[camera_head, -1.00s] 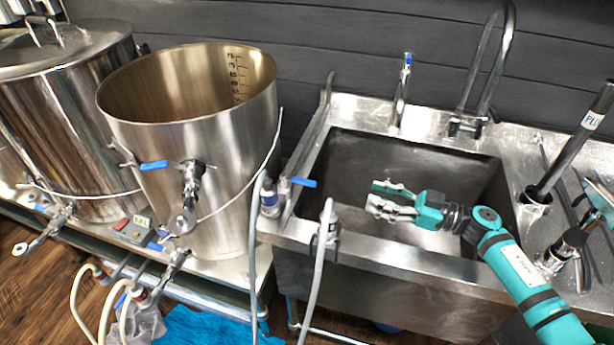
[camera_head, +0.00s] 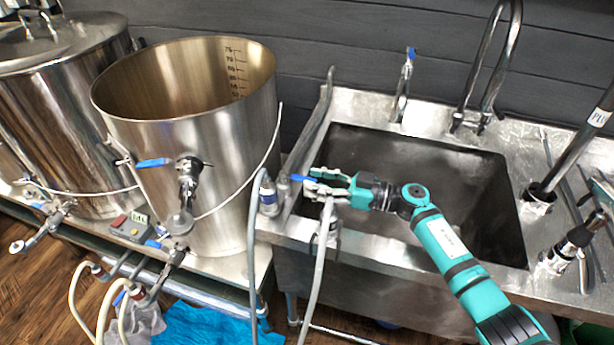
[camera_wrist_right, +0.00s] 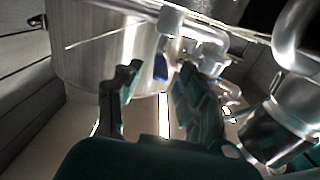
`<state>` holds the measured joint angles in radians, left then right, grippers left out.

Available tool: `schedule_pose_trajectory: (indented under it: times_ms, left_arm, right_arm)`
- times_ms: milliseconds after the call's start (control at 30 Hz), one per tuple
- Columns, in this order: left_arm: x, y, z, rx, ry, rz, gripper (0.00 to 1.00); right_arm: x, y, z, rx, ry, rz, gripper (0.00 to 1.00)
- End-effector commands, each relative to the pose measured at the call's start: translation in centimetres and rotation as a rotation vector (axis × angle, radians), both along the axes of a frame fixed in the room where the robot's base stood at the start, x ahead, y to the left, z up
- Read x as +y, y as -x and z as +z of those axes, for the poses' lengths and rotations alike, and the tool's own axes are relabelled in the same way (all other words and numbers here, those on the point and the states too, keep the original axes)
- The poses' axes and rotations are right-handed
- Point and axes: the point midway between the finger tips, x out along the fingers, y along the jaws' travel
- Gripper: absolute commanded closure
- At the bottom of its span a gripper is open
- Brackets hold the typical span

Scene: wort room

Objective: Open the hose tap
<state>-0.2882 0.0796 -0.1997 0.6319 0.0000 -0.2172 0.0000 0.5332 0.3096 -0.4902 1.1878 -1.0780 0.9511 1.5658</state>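The hose tap's blue lever (camera_head: 302,178) sits at the left rim of the sink, by the grey hoses. My right gripper (camera_head: 314,183) is right at the lever, with its fingers apart on either side of the lever's end. I cannot tell whether they touch it. In the right wrist view the two dark green fingers (camera_wrist_right: 160,75) stand apart, with a small blue part (camera_wrist_right: 160,67) beyond and between them. The tap body is partly hidden behind the gripper and hose. My left gripper is not in view.
A large steel kettle (camera_head: 215,140) with a blue-handled valve stands left of the sink. The steel sink (camera_head: 440,185) is empty. A tall faucet (camera_head: 485,75) and a smaller blue-topped tap (camera_head: 403,85) stand at the back. A grey hose (camera_head: 318,270) hangs in front.

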Motion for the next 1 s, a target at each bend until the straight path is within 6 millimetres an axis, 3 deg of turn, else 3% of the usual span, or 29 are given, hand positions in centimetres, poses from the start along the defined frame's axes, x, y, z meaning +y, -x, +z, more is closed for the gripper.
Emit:
schedule_pose_trajectory:
  times_ms: [200,567,833,1000]
  left_arm:
    - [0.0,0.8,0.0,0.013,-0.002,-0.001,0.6]
    - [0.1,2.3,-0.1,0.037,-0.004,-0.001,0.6]
    - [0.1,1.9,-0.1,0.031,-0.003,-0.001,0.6]
    - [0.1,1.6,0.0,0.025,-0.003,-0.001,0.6]
  right_arm:
    - [2.2,-0.8,0.0,0.0,-0.001,-0.001,0.61]
    - [2.6,-0.9,0.0,-0.001,-0.001,-0.002,0.62]
    - [2.6,-0.9,0.0,-0.001,-0.001,-0.001,0.97]
    - [2.5,-0.9,0.0,-0.001,-0.001,-0.001,1.0]
